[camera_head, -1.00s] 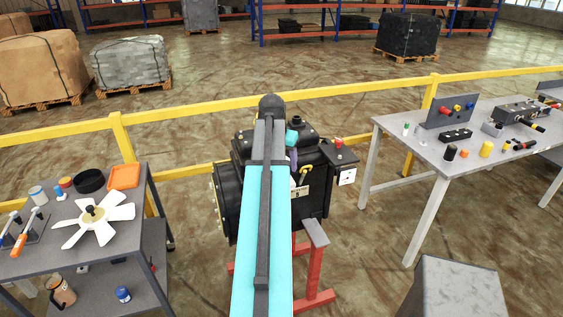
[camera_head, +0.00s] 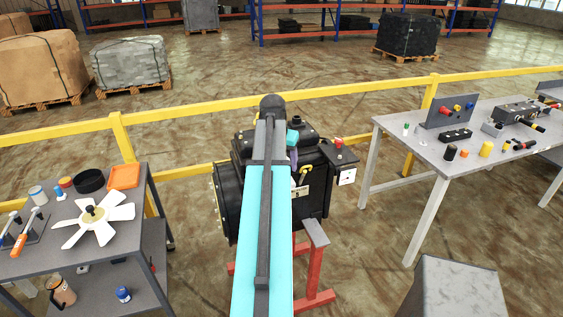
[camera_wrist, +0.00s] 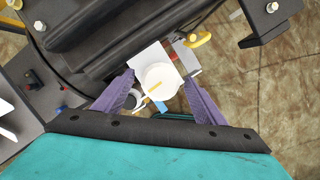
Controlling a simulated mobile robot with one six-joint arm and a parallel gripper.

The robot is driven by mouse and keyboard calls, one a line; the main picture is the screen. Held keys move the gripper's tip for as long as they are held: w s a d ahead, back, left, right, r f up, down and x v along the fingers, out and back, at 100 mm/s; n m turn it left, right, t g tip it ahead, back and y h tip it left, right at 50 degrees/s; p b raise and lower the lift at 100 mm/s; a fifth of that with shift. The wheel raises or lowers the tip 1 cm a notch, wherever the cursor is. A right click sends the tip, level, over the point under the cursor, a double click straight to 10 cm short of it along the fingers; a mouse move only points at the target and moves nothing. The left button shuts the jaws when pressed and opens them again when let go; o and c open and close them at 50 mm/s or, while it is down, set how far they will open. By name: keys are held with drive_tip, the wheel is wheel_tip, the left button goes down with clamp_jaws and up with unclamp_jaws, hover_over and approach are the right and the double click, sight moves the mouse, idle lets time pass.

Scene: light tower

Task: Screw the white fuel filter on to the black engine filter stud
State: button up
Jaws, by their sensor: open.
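In the wrist view, the white fuel filter (camera_wrist: 160,80) shows as a round white body with a small yellow mark, beside the black engine (camera_wrist: 110,35). My gripper (camera_wrist: 162,80) has its two purple fingers apart, one on each side of the filter, with a visible gap on both sides. The black filter stud is not visible, so I cannot tell how the filter sits on it. In the head view, my arm covers the middle of the engine (camera_head: 318,195), and the filter is hidden there. Only a bit of my gripper shows beside the arm.
The engine rests on a red stand (camera_head: 318,298). A grey cart (camera_head: 125,235) with a white fan (camera_head: 98,222) and small parts stands on the left. A grey workbench (camera_head: 400,130) with parts stands on the right. A yellow rail (camera_head: 200,108) runs behind the engine.

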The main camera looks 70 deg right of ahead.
drive_tip(key=shift+c, duration=0.4)
drive_tip(key=c, duration=1.3)
drive_tip(key=shift+o, duration=0.2)
drive_tip(key=shift+w+d+m+g, duration=0.1)
drive_tip(key=shift+m+g, duration=0.25)
drive_tip(key=shift+m, duration=0.8)
drive_tip(key=shift+w+m+g, duration=0.1)
drive_tip(key=shift+m+g, duration=0.25)
drive_tip(key=shift+m, duration=1.1)
drive_tip(key=shift+f, duration=0.1)
drive_tip(key=shift+f+m+g+y, duration=0.1)
drive_tip(key=shift+m+g+y, duration=0.25)
drive_tip(key=shift+m, duration=0.95)
drive_tip(key=shift+m+g+y, duration=0.25)
drive_tip(key=shift+m+y, duration=0.1)
drive_tip(key=shift+m, duration=0.95)
drive_tip(key=o, duration=1.4)
drive_tip(key=shift+m, duration=0.3)
drive_tip(key=shift+c, duration=0.2)
